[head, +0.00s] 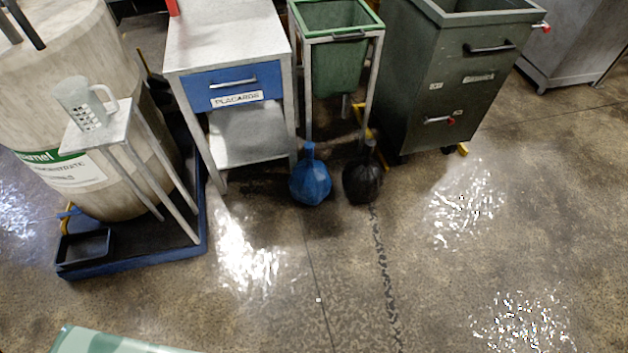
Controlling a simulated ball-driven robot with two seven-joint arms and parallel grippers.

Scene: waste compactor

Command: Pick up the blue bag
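The blue bag (310,184) stands on the concrete floor near the middle of the head view, its tied neck pointing up. It sits in front of the gap between the placards table and the green bin stand. A black bag (362,182) stands just to its right, with a small gap between them. Neither of my grippers shows in the head view.
A placards table (222,30), a green bin (338,62) in a stand and a dark green wheeled container (440,90) stand behind the bags. A large drum (60,190) on a blue pallet (150,262) is at left. The floor in front is clear.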

